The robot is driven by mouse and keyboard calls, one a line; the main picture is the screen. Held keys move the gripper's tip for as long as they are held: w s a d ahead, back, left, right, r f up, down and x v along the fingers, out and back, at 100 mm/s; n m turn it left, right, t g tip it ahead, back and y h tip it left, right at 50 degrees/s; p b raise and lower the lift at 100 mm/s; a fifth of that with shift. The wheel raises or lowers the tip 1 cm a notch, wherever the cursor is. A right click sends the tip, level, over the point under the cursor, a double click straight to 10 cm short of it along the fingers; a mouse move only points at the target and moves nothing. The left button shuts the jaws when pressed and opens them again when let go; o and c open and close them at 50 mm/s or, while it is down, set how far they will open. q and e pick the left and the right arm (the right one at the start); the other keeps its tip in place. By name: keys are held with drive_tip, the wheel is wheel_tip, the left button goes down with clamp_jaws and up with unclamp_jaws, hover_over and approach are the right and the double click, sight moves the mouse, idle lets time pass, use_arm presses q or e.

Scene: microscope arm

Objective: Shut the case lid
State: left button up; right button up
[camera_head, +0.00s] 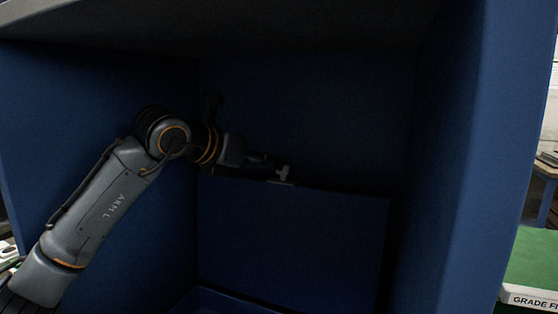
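The case (450,170) is a large dark blue box with tall side walls, seen from its open front. A lower blue panel (290,240) stands upright inside it, with a level top edge. I cannot tell for sure whether this panel or the dark grey top (230,30) is the lid. My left arm reaches in from the left. My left gripper (284,175) is at the panel's top edge, left of its middle. It is small and dark, so its fingers and any contact are unclear. My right gripper is not in view.
The left wall (90,130) and right wall of the case close in the space on both sides. A green surface (530,262) with a white label lies outside at the lower right. The dark space right of my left gripper looks free.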

sight(279, 183)
use_arm(q)
drive_tip(key=p+x, duration=0.1)
drive_tip(key=x, duration=0.4)
drive_tip(key=shift+w+d+f, duration=0.1)
drive_tip(key=shift+w, duration=0.05)
drive_tip(key=shift+w+d+f, duration=0.2)
drive_tip(key=shift+w+d, duration=0.05)
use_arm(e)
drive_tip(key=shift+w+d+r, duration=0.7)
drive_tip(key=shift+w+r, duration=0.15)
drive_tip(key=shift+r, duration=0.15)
use_arm(q)
drive_tip(key=shift+c, duration=0.4)
clamp_jaws()
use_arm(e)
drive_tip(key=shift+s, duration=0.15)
